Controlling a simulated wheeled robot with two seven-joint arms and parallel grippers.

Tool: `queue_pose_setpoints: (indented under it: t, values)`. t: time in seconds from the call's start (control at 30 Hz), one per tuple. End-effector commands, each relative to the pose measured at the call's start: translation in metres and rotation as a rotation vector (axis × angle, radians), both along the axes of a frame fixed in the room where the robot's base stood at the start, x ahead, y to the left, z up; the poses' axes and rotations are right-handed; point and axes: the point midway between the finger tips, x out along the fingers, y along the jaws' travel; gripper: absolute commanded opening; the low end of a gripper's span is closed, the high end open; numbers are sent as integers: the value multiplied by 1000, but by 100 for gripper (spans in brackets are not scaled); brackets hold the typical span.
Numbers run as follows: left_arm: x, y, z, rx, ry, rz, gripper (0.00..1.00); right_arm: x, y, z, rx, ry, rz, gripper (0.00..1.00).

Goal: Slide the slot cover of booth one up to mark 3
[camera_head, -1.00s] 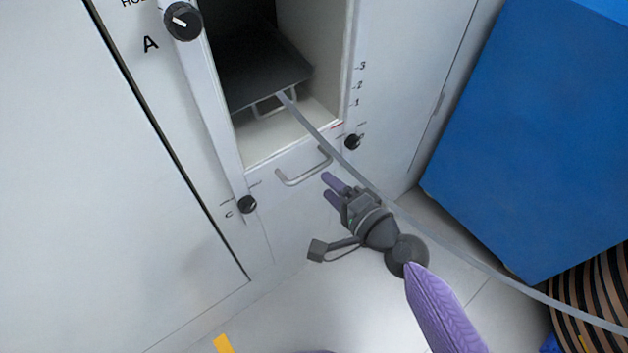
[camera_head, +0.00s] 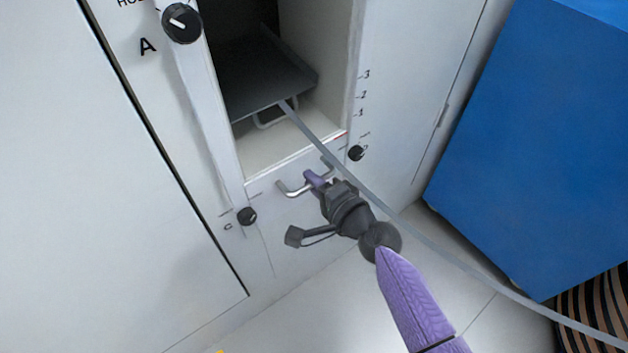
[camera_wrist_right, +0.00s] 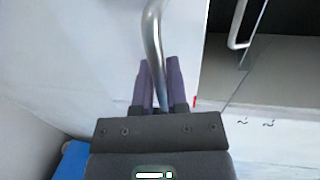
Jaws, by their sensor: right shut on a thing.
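The slot cover (camera_head: 290,208) is a pale panel across the bottom of the booth's open slot. A bent metal handle (camera_head: 286,190) is on its front. The red line (camera_head: 340,135) near the cover's top edge is below the marks 1, 2 and 3 (camera_head: 366,75) on the right frame. My right gripper (camera_head: 316,181) is at the handle, its purple fingers shut on the bar. In the right wrist view, the handle (camera_wrist_right: 153,35) runs down between the fingers. They hide part of it. My left gripper is not in view.
A grey strip (camera_head: 420,238) runs from the slot past my right gripper to a striped roll (camera_head: 600,312) at lower right. Black knobs sit at both sides, one at right (camera_head: 355,153) and one at left (camera_head: 246,216). A blue block (camera_head: 530,150) stands at right.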

Motion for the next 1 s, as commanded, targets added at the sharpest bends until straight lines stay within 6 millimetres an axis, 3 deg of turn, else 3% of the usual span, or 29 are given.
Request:
queue_pose_setpoints:
  t: [0.6, 1.0]
  values:
    - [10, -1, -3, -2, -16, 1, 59, 0, 0, -1, -2, 2, 0, 0]
    - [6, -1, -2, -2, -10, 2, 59, -1, 0, -1, -2, 3, 1, 0]
